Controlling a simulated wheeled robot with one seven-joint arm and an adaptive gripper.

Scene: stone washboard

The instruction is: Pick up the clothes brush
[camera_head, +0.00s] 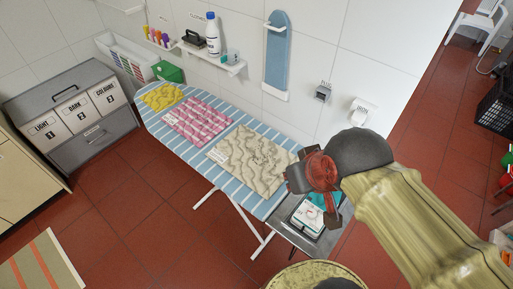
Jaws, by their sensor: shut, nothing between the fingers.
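A dark object with a raised handle (194,41) sits on the white wall shelf (222,64), left of a white bottle. It may be the clothes brush, but it is too small to tell for sure. My gripper (332,210) is at the right end of the ironing board, far to the right of and nearer than the shelf. It is shut and empty, seen from above with its fingertips partly hidden.
A striped ironing board (168,136) with folded cloths stands below the shelf. At its right end is an iron rest (307,216) with a white and teal item, close to my gripper. The bottle (213,35) and a teal cup (232,57) share the shelf. Laundry bins (83,150) stand left.

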